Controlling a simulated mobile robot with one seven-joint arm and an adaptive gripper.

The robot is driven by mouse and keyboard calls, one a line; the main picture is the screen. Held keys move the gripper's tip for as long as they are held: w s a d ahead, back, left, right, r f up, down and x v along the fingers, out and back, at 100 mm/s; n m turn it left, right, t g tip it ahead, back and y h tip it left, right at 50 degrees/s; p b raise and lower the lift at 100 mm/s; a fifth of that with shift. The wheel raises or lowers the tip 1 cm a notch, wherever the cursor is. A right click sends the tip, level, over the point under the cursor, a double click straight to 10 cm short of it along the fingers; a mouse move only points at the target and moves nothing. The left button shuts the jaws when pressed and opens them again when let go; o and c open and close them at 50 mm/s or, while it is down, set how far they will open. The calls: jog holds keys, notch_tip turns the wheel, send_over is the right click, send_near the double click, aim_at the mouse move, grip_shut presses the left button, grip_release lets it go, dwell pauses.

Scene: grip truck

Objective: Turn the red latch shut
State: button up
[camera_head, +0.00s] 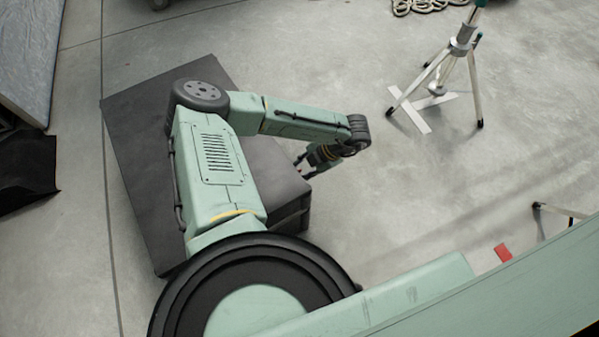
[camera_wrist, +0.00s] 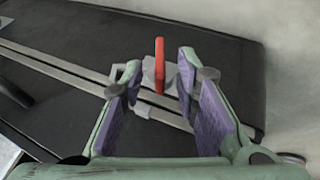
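The red latch (camera_wrist: 159,66) shows in the wrist view as a narrow upright bar. It sits at a pale metal fitting (camera_wrist: 150,78) on a dark case (camera_wrist: 225,62) with metal strips. My gripper (camera_wrist: 160,70) is open, with one purple-padded finger on each side of the latch. Gaps show between the latch and both fingers; I cannot tell the depth between them. In the head view my gripper (camera_head: 314,158) is small, beside the right edge of the dark case (camera_head: 140,120). The latch is hidden there.
A tripod stand (camera_head: 455,60) stands on the concrete floor at the upper right, with a coiled rope (camera_head: 420,5) behind it. A black cloth-like item (camera_head: 25,170) lies at the left. A small red piece (camera_head: 503,252) shows at the lower right.

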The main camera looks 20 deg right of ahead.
jog(key=shift+x, duration=0.95)
jog(key=shift+c, duration=0.2)
grip_shut()
